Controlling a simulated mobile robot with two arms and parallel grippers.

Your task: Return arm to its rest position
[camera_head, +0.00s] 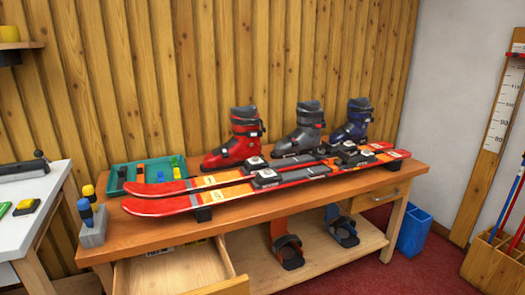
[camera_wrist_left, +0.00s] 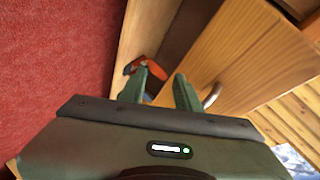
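My left gripper (camera_wrist_left: 161,80) shows in the left wrist view, with its two green fingers spread apart and nothing between them. A wooden drawer front with a curved metal handle (camera_wrist_left: 212,96) lies just beyond the right-hand finger; I cannot tell whether they touch. Neither arm shows in the head view, and my right gripper is not in view. In the head view the workbench (camera_head: 290,208) has its left drawer (camera_head: 178,270) pulled open and its right drawer (camera_head: 375,197) shut.
Red skis (camera_head: 270,180) lie across the bench top, with red (camera_head: 238,140), grey (camera_head: 303,130) and blue (camera_head: 353,122) boots behind. A teal tray (camera_head: 120,172) is at left. Bindings (camera_head: 288,250) sit on the lower shelf. A blue bin (camera_head: 413,230) stands at right.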

